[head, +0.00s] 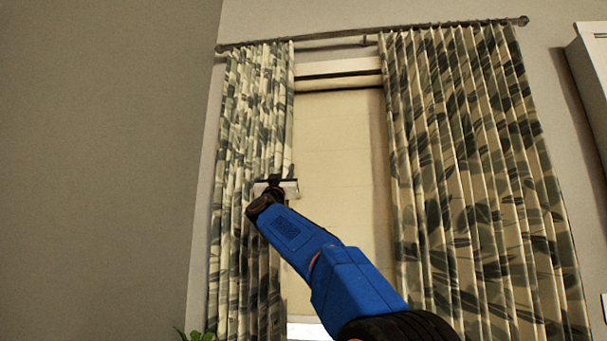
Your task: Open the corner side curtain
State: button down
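The corner side curtain (250,110) hangs at the left of the window, close to the wall corner, in a patterned grey-green and cream cloth. It is gathered into narrow folds, and its right edge lies along the left part of the window. My gripper (277,182) is at the lower right edge of this curtain, in front of the cloth or touching it; I cannot tell which. The fingers are small and partly hidden by my wrist, so whether they are open or hold cloth is unclear.
A second, wider patterned curtain (470,170) covers the right side. Between them is a pale window blind (340,150), lowered almost fully, with a bright gap below. A dark rod (330,36) runs above. A plain wall (100,150) is at left; a plant (197,336) shows at the bottom.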

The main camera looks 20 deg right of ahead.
jog(key=shift+w+a, duration=0.65)
jog(key=shift+a, duration=0.35)
jog(key=shift+w+a, duration=0.65)
jog(key=shift+a, duration=0.3)
jog(key=c, duration=1.2)
grip_release()
jog(key=shift+s+f, duration=0.1)
jog(key=v, duration=1.7)
